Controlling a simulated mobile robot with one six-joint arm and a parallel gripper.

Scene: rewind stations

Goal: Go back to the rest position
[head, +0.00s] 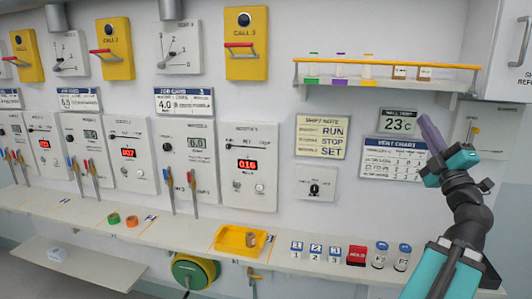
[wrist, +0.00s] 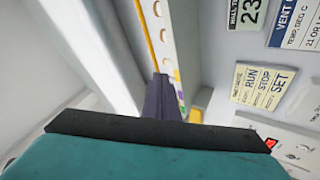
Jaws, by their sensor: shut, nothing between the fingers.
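My arm rises at the right of the head view. My gripper (head: 426,122) points upward in front of the wall, its purple-grey fingers together with nothing between them. It overlaps the right edge of the vent chart and the dark 23°C display in the picture. In the wrist view the shut fingers (wrist: 163,90) show end-on beyond the teal housing, below the underside of the shelf. No object is held.
A shelf (head: 375,84) with a yellow rail and small bottles is at upper right. Below, a long counter (head: 150,232) carries a yellow tray (head: 226,238), marked blocks (head: 314,251), a red HOLD block (head: 356,255) and two jars (head: 380,255). Panels with dials line the wall.

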